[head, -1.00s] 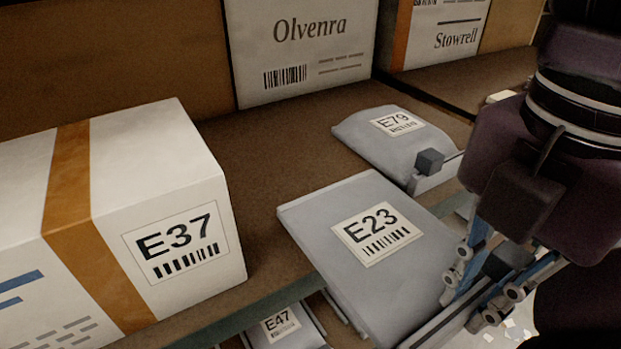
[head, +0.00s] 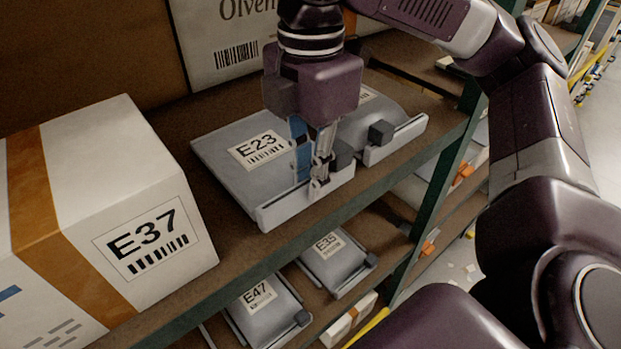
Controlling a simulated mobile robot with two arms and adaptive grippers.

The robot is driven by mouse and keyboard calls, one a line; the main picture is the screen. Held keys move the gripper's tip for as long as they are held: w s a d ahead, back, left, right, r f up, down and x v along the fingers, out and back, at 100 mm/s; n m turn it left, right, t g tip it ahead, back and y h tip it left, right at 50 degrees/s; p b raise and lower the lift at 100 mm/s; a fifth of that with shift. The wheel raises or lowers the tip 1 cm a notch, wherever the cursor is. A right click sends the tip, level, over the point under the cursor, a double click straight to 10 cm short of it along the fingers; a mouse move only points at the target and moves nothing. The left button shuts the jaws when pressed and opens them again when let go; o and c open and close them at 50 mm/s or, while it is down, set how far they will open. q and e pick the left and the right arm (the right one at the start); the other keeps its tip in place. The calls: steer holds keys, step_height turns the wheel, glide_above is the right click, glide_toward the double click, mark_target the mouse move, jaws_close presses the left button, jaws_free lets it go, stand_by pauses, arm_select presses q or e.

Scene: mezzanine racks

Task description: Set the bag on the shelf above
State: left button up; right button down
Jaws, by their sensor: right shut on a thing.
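The grey bag labelled E23 (head: 222,162) lies flat over the upper shelf (head: 375,185), with its pale front bar (head: 290,211) near the shelf's front edge. I cannot tell whether its whole underside touches the shelf. My right gripper (head: 318,178) points down at the front of this bag and is shut on it, near the bar and its dark grip block. The gripper hides part of the bag and label. Another grey bag (head: 392,120) lies just right of it, its label mostly hidden. My left gripper is out of view.
A white box labelled E37 (head: 150,180) stands left on the same shelf. A large white carton (head: 215,35) stands behind. Bags labelled E47 (head: 262,305) and E35 (head: 335,260) lie on the shelf below. A green upright post (head: 445,170) stands at the right.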

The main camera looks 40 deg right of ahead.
steer(key=shift+d+f, duration=0.1)
steer(key=shift+f, duration=0.85)
steer(key=c, duration=1.9)
jaws_free()
steer(key=shift+c, duration=0.2)
steer(key=shift+s, duration=0.1)
steer(key=shift+r, duration=0.1)
step_height(320, 180, up, 6)
steer(key=shift+r, duration=0.1)
steer(key=shift+r+p, duration=0.3)
steer(key=shift+r, duration=0.3)
